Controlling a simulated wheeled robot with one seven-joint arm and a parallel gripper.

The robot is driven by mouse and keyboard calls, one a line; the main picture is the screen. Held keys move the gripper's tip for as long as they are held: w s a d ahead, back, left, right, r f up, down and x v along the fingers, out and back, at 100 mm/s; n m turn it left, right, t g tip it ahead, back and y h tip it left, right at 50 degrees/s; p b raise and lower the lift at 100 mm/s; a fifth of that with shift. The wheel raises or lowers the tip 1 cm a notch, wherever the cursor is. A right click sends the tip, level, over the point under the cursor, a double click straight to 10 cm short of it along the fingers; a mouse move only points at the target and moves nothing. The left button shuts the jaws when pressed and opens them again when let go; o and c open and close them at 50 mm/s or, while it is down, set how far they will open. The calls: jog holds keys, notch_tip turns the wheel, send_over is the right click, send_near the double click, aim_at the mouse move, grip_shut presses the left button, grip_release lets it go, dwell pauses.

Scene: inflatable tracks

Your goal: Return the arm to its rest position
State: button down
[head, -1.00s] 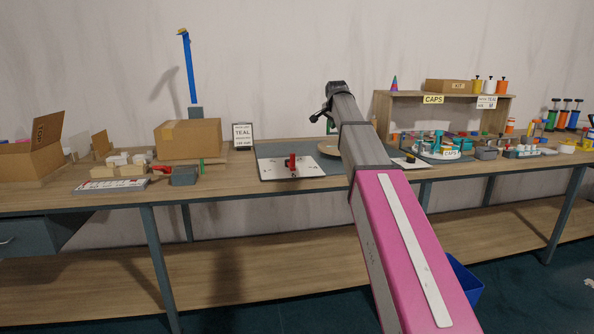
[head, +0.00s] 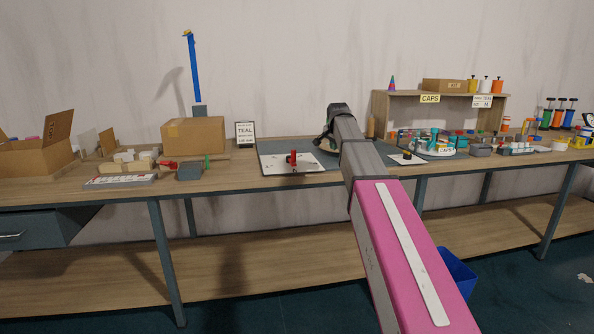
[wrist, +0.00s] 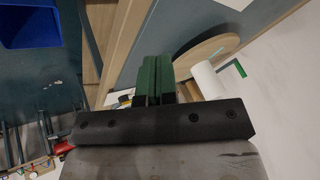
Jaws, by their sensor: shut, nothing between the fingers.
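My arm reaches up from the lower right in the head view, with a pink link and a grey link toward the workbench. My gripper shows in the wrist view (wrist: 154,82) as two dark green fingers side by side, closed together with nothing between them. In the head view the far end of the arm hides most of the gripper. It is over or in front of the bench's middle, near a grey mat (head: 270,165) and a round wooden disc (wrist: 205,52).
A white plate with a red clamp (head: 293,160) lies left of my arm. A closed carton (head: 193,135) and an open box (head: 45,157) stand farther left. A shelf (head: 440,105) and a caps tray (head: 440,151) are to the right. A blue bin (head: 457,272) is on the floor.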

jog(key=s+d+f+n+g, duration=0.1)
jog(key=s+f, duration=0.3)
jog(key=f, duration=0.4)
jog(key=s+f+n+g, duration=0.1)
jog(key=s+f, duration=0.4)
jog(key=f, duration=0.3)
jog(key=s+d+f+n+g, duration=0.1)
jog(key=s+f+n+g, duration=0.1)
jog(key=s+f, duration=1.1)
jog(key=s+d+f+n+g, duration=0.1)
jog(key=s+f+n, duration=0.3)
jog(key=s+f, duration=0.9)
jog(key=shift+s+d+g, duration=0.25)
jog(key=shift+s+g, duration=0.45)
jog(key=shift+s, duration=0.45)
jog(key=shift+f, duration=0.1)
